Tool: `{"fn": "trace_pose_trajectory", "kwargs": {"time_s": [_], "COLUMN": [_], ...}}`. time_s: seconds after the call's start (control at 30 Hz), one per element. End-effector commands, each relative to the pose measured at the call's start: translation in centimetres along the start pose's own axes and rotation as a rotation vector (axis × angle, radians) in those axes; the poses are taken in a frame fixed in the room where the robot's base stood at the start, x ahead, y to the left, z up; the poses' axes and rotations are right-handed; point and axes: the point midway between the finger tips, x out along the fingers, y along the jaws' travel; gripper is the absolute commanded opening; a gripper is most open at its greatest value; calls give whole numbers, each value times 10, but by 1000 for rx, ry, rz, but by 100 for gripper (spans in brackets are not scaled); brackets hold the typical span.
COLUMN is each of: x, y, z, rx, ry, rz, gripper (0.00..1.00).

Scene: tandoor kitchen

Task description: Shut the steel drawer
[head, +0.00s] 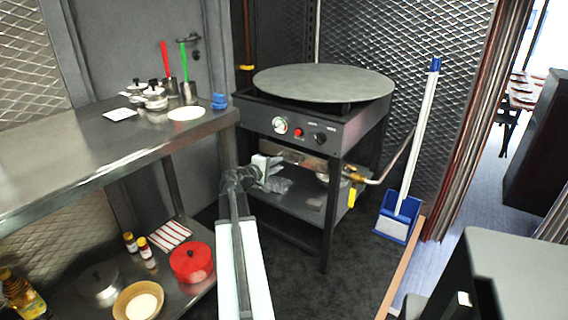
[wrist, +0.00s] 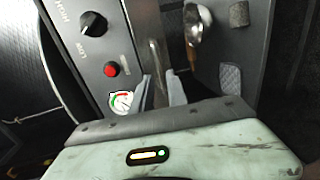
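The steel drawer (head: 292,157) is the pale, shiny strip below the control panel of the griddle stand. My arm partly covers its left end, and I cannot tell from here how far it stands out. In the wrist view a narrow steel edge (wrist: 158,72), apparently of the drawer, runs between my fingertips. My gripper (head: 266,172) is at the left front of the stand, just below the panel. It also shows in the wrist view (wrist: 161,92), with its two pale fingers apart. I cannot tell whether they touch the steel.
The round griddle (head: 322,83) tops the stand, above the control panel (head: 290,128). A brass gas fitting (head: 355,177) is at the right. A blue dustpan (head: 396,229) stands on the floor there. A steel counter (head: 70,150) with pots is at the left.

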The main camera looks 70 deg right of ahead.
Motion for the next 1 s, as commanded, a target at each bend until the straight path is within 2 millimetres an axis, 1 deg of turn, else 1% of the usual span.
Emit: {"fn": "trace_pose_trajectory", "kwargs": {"time_s": [0.03,0.2,0.33,0.4,0.57,0.6,0.67,1.0], "x": [10,43,60,63,62,62,62,61], "y": [-2,-2,-2,-1,-1,-1,-1,-1], "z": [-1,-1,-1,-1,-1,-1,-1,-1], "rx": [0,2,2,2,2,2,2,2], "ry": [-2,-2,-1,0,1,1,1,2], "rz": [0,-1,-2,-2,-2,-2,-2,-2], "gripper": [19,19,19,19,19,16,0,0]}}
